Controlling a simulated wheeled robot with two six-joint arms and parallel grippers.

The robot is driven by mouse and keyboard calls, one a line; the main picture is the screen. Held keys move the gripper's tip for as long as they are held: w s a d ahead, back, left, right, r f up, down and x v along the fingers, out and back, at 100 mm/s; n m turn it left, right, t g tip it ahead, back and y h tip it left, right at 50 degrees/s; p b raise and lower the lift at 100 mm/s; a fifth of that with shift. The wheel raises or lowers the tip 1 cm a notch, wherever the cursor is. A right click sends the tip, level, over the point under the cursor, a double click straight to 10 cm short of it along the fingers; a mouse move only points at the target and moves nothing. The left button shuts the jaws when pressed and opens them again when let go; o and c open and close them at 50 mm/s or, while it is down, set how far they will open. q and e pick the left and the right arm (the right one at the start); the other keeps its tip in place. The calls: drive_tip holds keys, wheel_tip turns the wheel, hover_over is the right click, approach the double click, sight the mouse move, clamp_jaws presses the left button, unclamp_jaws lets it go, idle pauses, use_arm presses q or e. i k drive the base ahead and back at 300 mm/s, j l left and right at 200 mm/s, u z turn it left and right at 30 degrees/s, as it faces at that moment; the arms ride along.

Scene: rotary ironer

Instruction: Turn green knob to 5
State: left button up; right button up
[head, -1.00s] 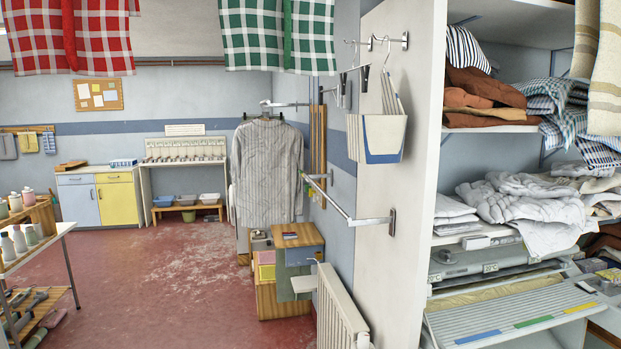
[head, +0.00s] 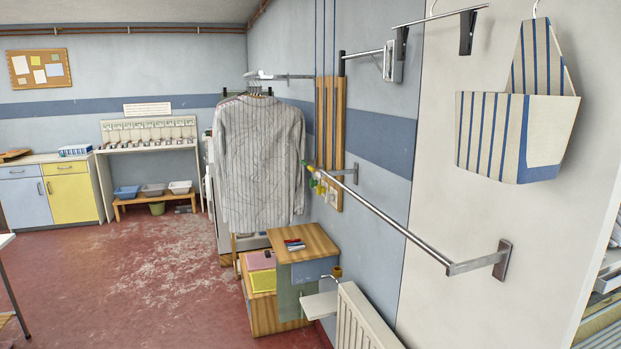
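I cannot make out a green knob with a numbered scale in the head view. Small green and yellow pieces (head: 315,180) show by the wall end of the metal rail, too small to tell what they are. At the right edge only a narrow strip of grey equipment (head: 606,312) shows past the white panel, and most of it is hidden. Neither of my grippers is in view.
A metal rail (head: 400,228) juts along the right wall above a white radiator (head: 366,322). A wooden cabinet (head: 304,243) stands below a striped shirt (head: 258,160). A white panel (head: 510,240) blocks the right. Red floor (head: 150,290) is open at left.

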sight(312, 182)
drive_tip(key=i+j+z, duration=0.1)
drive_tip(key=i+j, duration=0.3)
drive_tip(key=i+j+z, duration=0.1)
drive_tip(key=i+j, duration=0.3)
drive_tip(key=j, duration=0.2)
drive_tip(key=i+j, duration=0.4)
drive_tip(key=j, duration=0.15)
drive_tip(key=i+j+z, duration=0.2)
drive_tip(key=z, duration=0.8)
